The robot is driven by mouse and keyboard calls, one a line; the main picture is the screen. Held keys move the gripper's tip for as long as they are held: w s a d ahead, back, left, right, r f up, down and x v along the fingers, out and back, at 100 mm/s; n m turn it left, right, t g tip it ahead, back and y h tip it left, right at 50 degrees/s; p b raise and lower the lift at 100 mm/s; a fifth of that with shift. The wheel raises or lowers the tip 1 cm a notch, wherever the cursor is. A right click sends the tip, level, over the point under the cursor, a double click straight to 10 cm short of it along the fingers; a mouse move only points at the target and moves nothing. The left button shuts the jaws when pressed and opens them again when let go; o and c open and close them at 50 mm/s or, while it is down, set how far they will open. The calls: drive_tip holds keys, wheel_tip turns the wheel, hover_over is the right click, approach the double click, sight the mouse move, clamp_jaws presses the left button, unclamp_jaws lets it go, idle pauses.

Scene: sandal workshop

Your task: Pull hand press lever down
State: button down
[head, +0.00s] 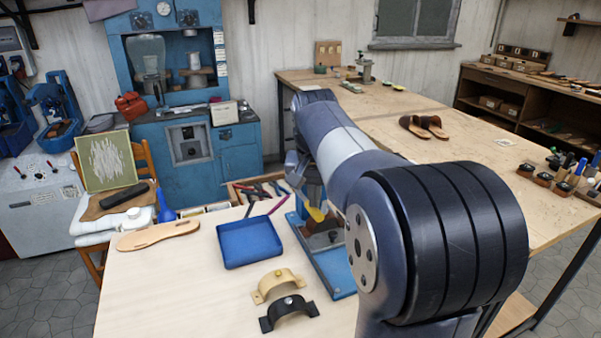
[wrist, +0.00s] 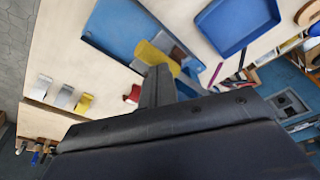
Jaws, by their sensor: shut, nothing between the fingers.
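The hand press stands on the work table, partly hidden behind my arm in the head view. Its blue base (head: 333,268) and a yellow piece (head: 315,213) on it show there. The wrist view shows the blue base (wrist: 118,38) and the yellow piece (wrist: 152,57) close to my fingertips. My gripper (wrist: 158,72) is shut and empty, pointing down over the press; I cannot tell whether it touches it. A small red part (wrist: 132,94) shows beside my fingers; I cannot tell if it belongs to the lever. The lever itself is not clearly visible.
A blue tray (head: 249,243) lies left of the press. Beige (head: 276,284) and black (head: 288,311) sandal straps lie in front of it. A sole (head: 157,235) lies at the left edge. Sandals (head: 424,126) are on the back table.

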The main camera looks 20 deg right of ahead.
wheel_tip(320, 180, up, 11)
drive_tip(key=w+p, duration=0.3)
drive_tip(key=p, duration=0.7)
